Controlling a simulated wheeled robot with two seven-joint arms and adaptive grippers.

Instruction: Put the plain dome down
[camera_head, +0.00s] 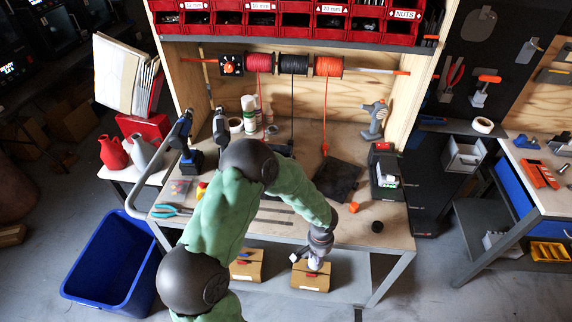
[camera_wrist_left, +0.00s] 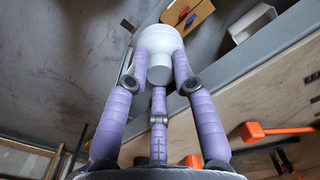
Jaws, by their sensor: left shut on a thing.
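My left gripper (camera_head: 318,253) is at the front edge of the workbench, at the end of the green arm. In the left wrist view its purple fingers (camera_wrist_left: 160,85) are shut on the plain dome (camera_wrist_left: 160,45), a smooth pale grey-white rounded piece. In the head view only a small pale part of the dome (camera_head: 314,264) shows below the gripper, in front of a cardboard box (camera_head: 311,279). I cannot tell whether the dome touches anything below it. My right gripper is not in view.
The workbench (camera_head: 290,232) has a black cylinder (camera_head: 377,226), an orange-headed tool (camera_head: 352,207) and a dark mat (camera_head: 338,180) near the gripper. Another cardboard box (camera_head: 246,266) is to the left, below the bench top. A blue bin (camera_head: 112,265) stands on the floor at left.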

